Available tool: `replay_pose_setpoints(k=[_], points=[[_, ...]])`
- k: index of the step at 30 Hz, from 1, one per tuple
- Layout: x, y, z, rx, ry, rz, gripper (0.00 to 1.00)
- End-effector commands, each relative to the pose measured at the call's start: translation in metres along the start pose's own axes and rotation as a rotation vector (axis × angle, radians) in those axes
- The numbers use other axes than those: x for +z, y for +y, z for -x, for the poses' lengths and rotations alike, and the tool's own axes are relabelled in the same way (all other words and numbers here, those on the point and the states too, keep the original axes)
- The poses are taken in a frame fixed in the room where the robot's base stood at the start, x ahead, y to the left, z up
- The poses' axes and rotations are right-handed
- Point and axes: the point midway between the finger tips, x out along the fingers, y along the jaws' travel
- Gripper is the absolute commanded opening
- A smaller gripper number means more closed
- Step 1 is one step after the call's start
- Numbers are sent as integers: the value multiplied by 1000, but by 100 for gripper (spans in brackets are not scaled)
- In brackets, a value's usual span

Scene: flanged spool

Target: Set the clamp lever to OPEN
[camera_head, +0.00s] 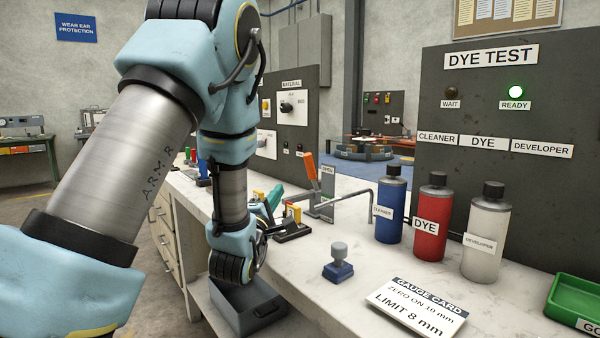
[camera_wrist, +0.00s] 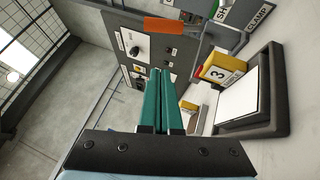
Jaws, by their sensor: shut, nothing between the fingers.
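The clamp lever has an orange handle (camera_head: 311,166) that stands nearly upright, tilted slightly left, beside the plate marked OPEN (camera_head: 327,178) in the head view. The orange handle (camera_wrist: 165,25) also shows beyond my fingertips in the wrist view, with a label starting "SH" (camera_wrist: 222,13) and a CLAMP label (camera_wrist: 258,14) to its right. My gripper (camera_head: 277,194) is shut and empty, left of and a little below the handle in the head view. Its green fingers (camera_wrist: 162,75) lie side by side in the wrist view, apart from the handle. The lever's lower part is partly hidden.
A yellow block marked 3 (camera_wrist: 219,74) is close right of my fingers in the wrist view. A bent grey rod (camera_head: 350,194) stands right of the lever. Blue (camera_head: 390,215), red (camera_head: 430,235) and white (camera_head: 486,240) bottles and a blue stamp-like block (camera_head: 338,270) stand on the bench.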

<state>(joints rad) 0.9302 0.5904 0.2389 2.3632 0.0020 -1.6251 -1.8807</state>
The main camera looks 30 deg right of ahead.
Motion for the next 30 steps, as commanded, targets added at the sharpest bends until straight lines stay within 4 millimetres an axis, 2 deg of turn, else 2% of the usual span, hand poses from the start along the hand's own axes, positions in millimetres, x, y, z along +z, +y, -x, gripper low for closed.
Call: replay_pose_setpoints(k=[6,11,12,19,30], points=[[2,3,-47,1,-3,-2,0],[2,2,-78,1,-3,-2,0],[7,2,-83,-2,-4,0,0],[26,1,-100,-2,-2,0,0],[28,0,-104,-1,0,0,0]])
